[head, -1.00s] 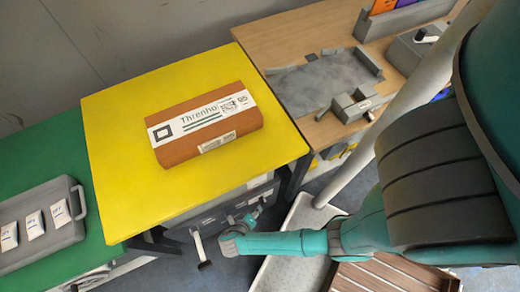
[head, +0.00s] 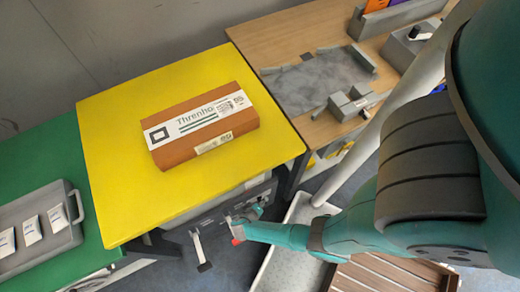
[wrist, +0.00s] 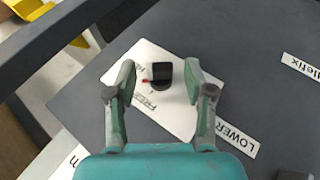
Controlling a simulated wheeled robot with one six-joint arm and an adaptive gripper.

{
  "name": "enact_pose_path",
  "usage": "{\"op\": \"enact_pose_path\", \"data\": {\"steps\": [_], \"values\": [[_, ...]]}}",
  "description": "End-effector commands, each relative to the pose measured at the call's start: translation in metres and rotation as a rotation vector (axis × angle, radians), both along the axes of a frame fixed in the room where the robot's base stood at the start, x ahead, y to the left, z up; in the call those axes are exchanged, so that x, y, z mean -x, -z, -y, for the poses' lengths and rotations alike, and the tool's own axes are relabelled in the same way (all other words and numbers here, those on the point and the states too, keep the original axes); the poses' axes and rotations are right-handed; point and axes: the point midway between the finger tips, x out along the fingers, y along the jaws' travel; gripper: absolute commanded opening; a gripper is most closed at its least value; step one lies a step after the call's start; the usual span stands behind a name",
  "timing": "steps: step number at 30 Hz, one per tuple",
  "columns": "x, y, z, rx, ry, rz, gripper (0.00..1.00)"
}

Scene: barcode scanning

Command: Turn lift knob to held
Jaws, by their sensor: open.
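The lift knob (wrist: 161,76) is a small black block in the wrist view, on a white plate (wrist: 165,55) on a dark grey panel. A red mark shows at its left side. The plate carries the word FREE below the knob and another label to its left, partly hidden by my finger. My gripper (wrist: 160,82) is open, with one finger on each side of the knob. Gaps show between fingers and knob. In the head view, my gripper (head: 240,228) is at the grey panel front under the yellow table; the knob cannot be made out there.
A strip reading LOWER (wrist: 236,140) lies right of my gripper. A lever (head: 201,252) hangs from the panel front in the head view. A brown box (head: 200,125) sits on the yellow table (head: 110,110). A wooden crate (head: 385,275) stands below my arm.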

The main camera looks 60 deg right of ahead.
Motion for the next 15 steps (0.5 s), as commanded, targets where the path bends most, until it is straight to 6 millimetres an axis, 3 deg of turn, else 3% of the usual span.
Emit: {"op": "enact_pose_path", "data": {"steps": [5,11,15], "values": [[-0.0003,-0.0002,-0.0001,0.000,0.001,0.001,0.50],[-0.0003,-0.0003,-0.0002,0.000,0.001,0.001,0.00],[-0.0002,-0.0002,-0.0002,-0.001,0.000,0.001,0.00]]}}
